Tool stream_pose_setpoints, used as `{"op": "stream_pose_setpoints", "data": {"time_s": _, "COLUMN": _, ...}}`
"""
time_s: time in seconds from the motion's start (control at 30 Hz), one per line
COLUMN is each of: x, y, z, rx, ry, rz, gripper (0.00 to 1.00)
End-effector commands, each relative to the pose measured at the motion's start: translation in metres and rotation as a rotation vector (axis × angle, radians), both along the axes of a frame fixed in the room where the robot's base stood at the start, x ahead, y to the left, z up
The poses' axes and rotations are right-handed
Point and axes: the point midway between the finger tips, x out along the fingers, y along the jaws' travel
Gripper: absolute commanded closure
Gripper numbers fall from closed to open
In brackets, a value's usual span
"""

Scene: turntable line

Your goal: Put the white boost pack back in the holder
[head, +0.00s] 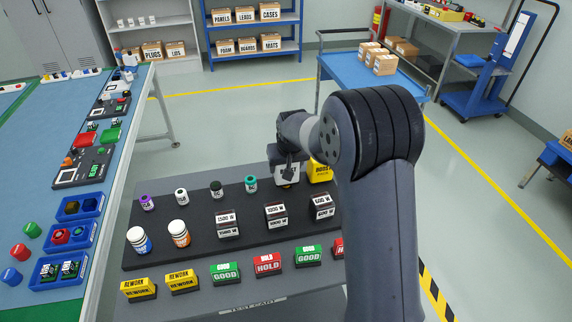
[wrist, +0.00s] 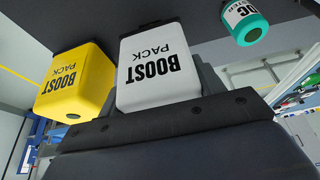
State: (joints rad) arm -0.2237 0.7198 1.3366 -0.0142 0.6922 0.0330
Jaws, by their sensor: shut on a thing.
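The white boost pack (wrist: 157,68) shows upside down in the wrist view, its lettering facing me. In the head view the white pack (head: 287,176) is at the far edge of the dark board (head: 190,214), partly hidden by my gripper (head: 288,160). My gripper is shut on the white pack. A thin dark edge, perhaps of the holder (wrist: 150,24), shows at the pack's base. I cannot tell whether the pack is seated or just above it. The yellow boost pack (head: 320,171) stands close beside it; it also shows in the wrist view (wrist: 76,80).
A teal-capped bottle (head: 251,184) stands left of the white pack. Several bottles and weight blocks (head: 276,215) stand on the board. Sign blocks (head: 225,273) line the front of the cart. A blue workbench (head: 30,140) is at left.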

Motion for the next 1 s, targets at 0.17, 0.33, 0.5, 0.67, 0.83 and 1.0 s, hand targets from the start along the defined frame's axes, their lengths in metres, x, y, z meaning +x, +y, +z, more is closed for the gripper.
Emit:
{"op": "stream_pose_setpoints", "data": {"time_s": 0.17, "x": 0.001, "y": 0.0, "z": -0.002, "rx": 0.001, "ry": -0.005, "rz": 0.0, "gripper": 0.96}}
{"op": "stream_pose_setpoints", "data": {"time_s": 0.33, "x": 0.001, "y": 0.0, "z": -0.005, "rx": 0.001, "ry": -0.005, "rz": 0.0, "gripper": 0.96}}
{"op": "stream_pose_setpoints", "data": {"time_s": 0.5, "x": 0.001, "y": 0.0, "z": -0.008, "rx": 0.001, "ry": -0.005, "rz": 0.0, "gripper": 0.96}}
{"op": "stream_pose_setpoints", "data": {"time_s": 0.67, "x": 0.001, "y": 0.0, "z": -0.011, "rx": 0.001, "ry": -0.005, "rz": 0.0, "gripper": 0.96}}
{"op": "stream_pose_setpoints", "data": {"time_s": 0.83, "x": 0.001, "y": 0.0, "z": -0.014, "rx": 0.001, "ry": -0.005, "rz": 0.0, "gripper": 0.96}}
{"op": "stream_pose_setpoints", "data": {"time_s": 1.0, "x": 0.001, "y": 0.0, "z": -0.014, "rx": 0.001, "ry": -0.004, "rz": 0.0, "gripper": 0.28}}
